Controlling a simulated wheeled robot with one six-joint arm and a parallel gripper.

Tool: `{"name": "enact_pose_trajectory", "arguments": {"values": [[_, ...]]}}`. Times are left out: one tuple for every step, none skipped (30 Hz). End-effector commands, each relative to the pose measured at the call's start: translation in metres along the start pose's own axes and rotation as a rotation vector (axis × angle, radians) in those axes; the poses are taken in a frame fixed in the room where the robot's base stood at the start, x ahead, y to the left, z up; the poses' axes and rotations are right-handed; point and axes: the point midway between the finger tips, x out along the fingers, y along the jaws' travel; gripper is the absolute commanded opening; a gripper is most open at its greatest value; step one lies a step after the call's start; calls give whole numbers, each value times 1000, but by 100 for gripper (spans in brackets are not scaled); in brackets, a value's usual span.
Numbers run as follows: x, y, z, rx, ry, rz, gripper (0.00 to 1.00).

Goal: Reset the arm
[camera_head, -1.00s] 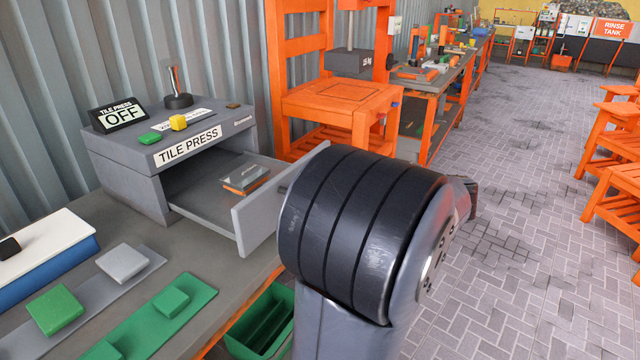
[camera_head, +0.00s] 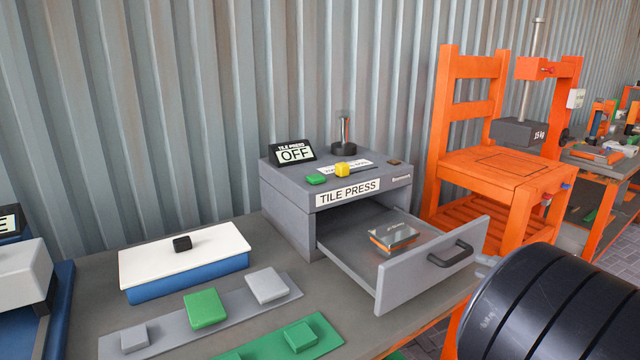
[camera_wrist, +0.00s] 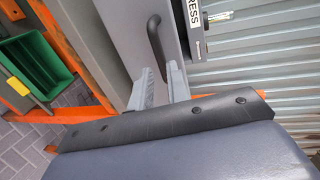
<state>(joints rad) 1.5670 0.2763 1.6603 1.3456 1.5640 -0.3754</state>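My gripper (camera_wrist: 160,82) shows in the wrist view with its two grey fingers apart. The black handle (camera_wrist: 155,45) of the drawer lies just past the fingertips, its near end in line with the gap; I cannot tell whether they touch. In the head view my arm fills the lower right corner, and the gripper is mostly hidden. The grey tile press (camera_head: 330,205) stands on the bench with its drawer (camera_head: 425,272) pulled out. A metal mould with orange edges (camera_head: 393,237) lies in the drawer. The press sign (camera_head: 293,154) reads OFF.
A blue box with a white lid (camera_head: 185,262) and strips with green and grey tiles (camera_head: 205,307) lie on the bench. An orange stand with a weight (camera_head: 500,175) is right of the press. Corrugated wall stands behind.

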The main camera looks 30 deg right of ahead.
Motion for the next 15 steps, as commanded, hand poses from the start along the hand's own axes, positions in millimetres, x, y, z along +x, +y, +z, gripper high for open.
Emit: {"name": "enact_pose_trajectory", "arguments": {"values": [[11, 1, 1, -1, -6, 0, 16], [16, 0, 1, -1, -5, 0, 16], [24, 0, 1, -1, -5, -1, 16], [29, 0, 1, -1, -4, -1, 16], [34, 0, 1, -1, -5, -1, 16], [40, 0, 1, -1, -4, 0, 16], [44, 0, 1, -1, -4, 0, 16], [48, 0, 1, -1, -3, 0, 16], [53, 0, 0, -1, -2, -1, 16], [56, 0, 0, -1, -2, -1, 16], [58, 0, 0, -1, -2, -1, 16], [62, 0, 0, -1, -1, -1, 16], [64, 0, 0, -1, -1, 0, 16], [66, 0, 0, -1, 0, 0, 16], [67, 0, 0, -1, 0, 0, 16]]}}
